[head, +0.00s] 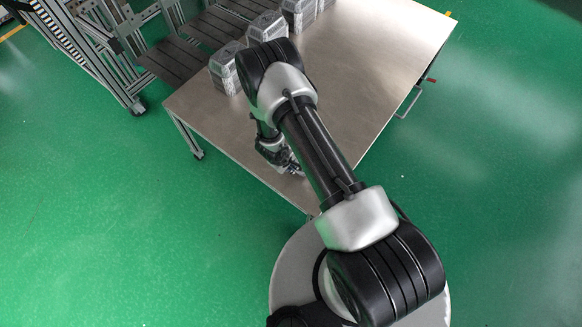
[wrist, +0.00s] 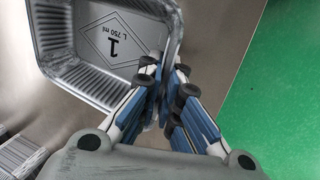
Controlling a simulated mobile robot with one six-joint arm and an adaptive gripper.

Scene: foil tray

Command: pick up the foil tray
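The foil tray (wrist: 63,52) is silver with ribbed walls and a diamond label with "1" on its floor. It fills the upper left of the wrist view. My gripper (wrist: 168,72) is at the tray's right wall, one finger inside and one outside. The fingers are close together with the rim pinched between them. In the head view my gripper (head: 292,168) is low over the near part of the metal table, and my arm hides most or all of the tray there.
The metal table (head: 372,62) has bare room to the right. Silver stacked containers (head: 224,70) stand along its left edge, beside a dark slatted conveyor (head: 178,60) and a metal frame. Green floor (wrist: 275,85) lies beyond the table edge.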

